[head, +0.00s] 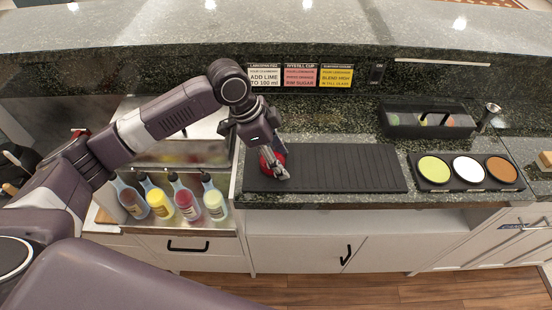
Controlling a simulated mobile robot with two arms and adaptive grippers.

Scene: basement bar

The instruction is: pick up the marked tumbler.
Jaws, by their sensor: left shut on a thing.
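My left gripper (276,166) points down over the left end of the black ribbed mat (345,168). It is shut on a small red thing (265,161), which shows between and beside the fingers. The fingers hide much of this red thing, so I cannot make out a mark on it or be sure that it is the tumbler. It is at the mat's surface or just above it; I cannot tell which. No other tumbler shows clearly. My right gripper is not in view.
Several squeeze bottles (185,202) stand in a rack at the left. A tray with green, white and orange rounds (467,170) lies right of the mat. Behind it are a black caddy (400,122) and a metal jigger (490,112). Recipe cards (301,77) stand at the back. The mat's right part is clear.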

